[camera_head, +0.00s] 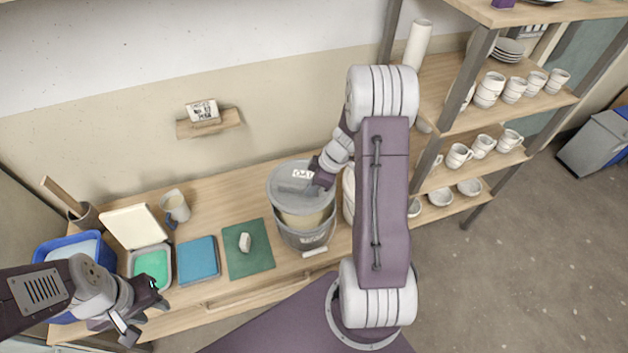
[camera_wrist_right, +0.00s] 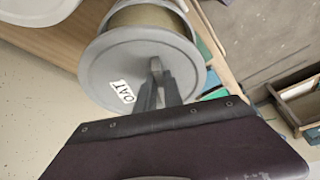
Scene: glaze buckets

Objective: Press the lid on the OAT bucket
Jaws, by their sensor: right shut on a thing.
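The grey lid (camera_head: 290,182) with a white OAT label is held above the grey OAT bucket (camera_head: 308,236), towards its back side, so the bucket's tan contents still show in front. In the right wrist view the lid (camera_wrist_right: 112,68) covers part of the bucket (camera_wrist_right: 160,14). My right gripper (camera_head: 318,176) is shut on the lid's handle, which also shows between its fingers in the wrist view (camera_wrist_right: 157,88). My left gripper (camera_head: 143,318) is open and empty at the lower left, in front of the table.
A second bucket (camera_head: 348,192) stands right of the OAT bucket, mostly behind my right arm.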

